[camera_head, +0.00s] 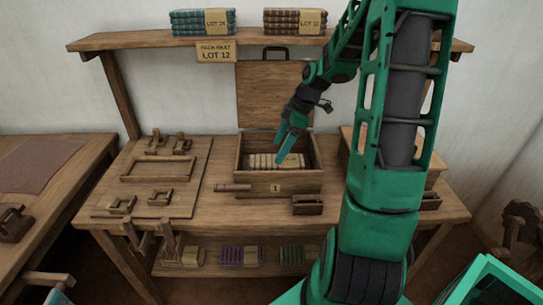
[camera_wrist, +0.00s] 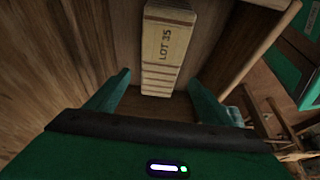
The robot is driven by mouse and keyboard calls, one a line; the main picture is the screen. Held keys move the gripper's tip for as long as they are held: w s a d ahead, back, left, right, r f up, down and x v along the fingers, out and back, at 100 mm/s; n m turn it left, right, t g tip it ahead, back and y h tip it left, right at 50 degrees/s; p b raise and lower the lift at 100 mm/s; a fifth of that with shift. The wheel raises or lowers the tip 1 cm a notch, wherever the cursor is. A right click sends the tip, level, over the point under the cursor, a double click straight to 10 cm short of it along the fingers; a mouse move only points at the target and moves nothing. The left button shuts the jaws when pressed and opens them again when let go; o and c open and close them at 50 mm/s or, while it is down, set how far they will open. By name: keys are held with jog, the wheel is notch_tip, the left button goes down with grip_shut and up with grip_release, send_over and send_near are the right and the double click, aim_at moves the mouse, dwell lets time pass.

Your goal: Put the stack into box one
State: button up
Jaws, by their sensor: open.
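A pale cream stack (camera_head: 262,161) lies inside the open wooden box marked 1 (camera_head: 303,181), against its inner floor. In the wrist view the stack (camera_wrist: 163,70) shows a band reading LOT 35 and lies lengthwise, with the wooden walls of the box (camera_wrist: 95,40) around it. My gripper (camera_head: 283,156) points down into the box from above. In the wrist view my open gripper (camera_wrist: 160,82) has one finger on either side of the stack's near end, with gaps between. Whether the fingertips are level with the stack cannot be told.
The box's raised lid (camera_head: 273,90) stands behind it. Another wooden box (camera_head: 352,140) is to the right, partly behind my arm. A wooden handle (camera_head: 232,187) and small block (camera_head: 307,205) sit in front. Several folded stacks lie on the upper shelf (camera_head: 150,40) and the lower shelf (camera_head: 220,270).

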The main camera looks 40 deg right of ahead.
jog(key=v, duration=0.8)
jog(key=s+a+m+g+h, duration=0.1)
jog(key=s+a+m, duration=0.2)
jog(key=s+m, duration=0.5)
jog(key=s+a+r+m+g+h, duration=0.1)
jog(key=s+a+m, duration=0.3)
jog(key=s+m, duration=0.5)
jog(key=s+h, duration=0.1)
jog(key=s, duration=0.8)
jog(key=shift+a+m+g, duration=0.25)
jog(key=shift+m+g, duration=0.05)
jog(key=shift+s+r, duration=0.1)
jog(key=shift+s, duration=0.05)
jog(key=shift+w+f+h, duration=0.25)
jog(key=shift+w+h, duration=0.05)
jog(key=shift+w, duration=0.3)
